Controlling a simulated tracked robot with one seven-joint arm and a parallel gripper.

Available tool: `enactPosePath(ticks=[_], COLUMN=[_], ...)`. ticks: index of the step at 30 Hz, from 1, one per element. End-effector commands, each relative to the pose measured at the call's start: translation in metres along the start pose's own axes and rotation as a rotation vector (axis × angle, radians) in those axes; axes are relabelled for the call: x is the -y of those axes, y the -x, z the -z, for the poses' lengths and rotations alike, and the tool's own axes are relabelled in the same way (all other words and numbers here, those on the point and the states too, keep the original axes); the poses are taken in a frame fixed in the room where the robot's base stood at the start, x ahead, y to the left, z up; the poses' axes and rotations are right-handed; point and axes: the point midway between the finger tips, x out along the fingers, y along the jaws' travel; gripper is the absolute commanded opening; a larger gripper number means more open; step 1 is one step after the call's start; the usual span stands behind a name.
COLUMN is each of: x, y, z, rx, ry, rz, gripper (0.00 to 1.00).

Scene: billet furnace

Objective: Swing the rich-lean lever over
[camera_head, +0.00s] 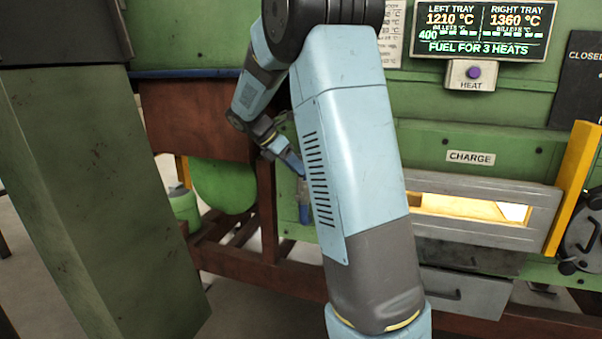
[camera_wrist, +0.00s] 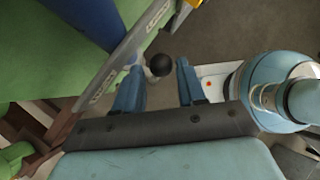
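In the wrist view a lever's round black knob (camera_wrist: 160,65) on a pale stem stands out beside a long light plate (camera_wrist: 108,78). The plate's lettering is too small to read surely. My gripper (camera_wrist: 159,72) is open, with one blue finger on each side of the knob. The knob lies near the fingertips, closer to the left finger; I cannot tell whether they touch. In the head view my gripper (camera_head: 292,163) is partly behind my arm, near the green furnace front. The lever cannot be made out there.
A blue upright part (camera_head: 305,208) is below my gripper. The glowing charge slot (camera_head: 470,208), a yellow bar (camera_head: 573,185) and the heat button (camera_head: 474,72) are to the right. A green column (camera_head: 100,200) stands at left. A rusty frame (camera_head: 265,225) runs below.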

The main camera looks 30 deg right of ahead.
Motion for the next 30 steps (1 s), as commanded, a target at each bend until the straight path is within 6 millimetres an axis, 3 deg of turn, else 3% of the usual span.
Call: enactPosePath(ticks=[9,15,21,30], x=[-0.001,-0.001,-0.001,-0.001], y=[0.064,0.091,0.103,0.103], z=[0.001,0.001,0.001,0.001], rx=[0.0,0.0,0.0,0.0], ry=[0.001,0.0,0.001,0.001], rz=[-0.003,-0.002,-0.001,0.0], gripper=[0.4,0.4,0.4,0.37])
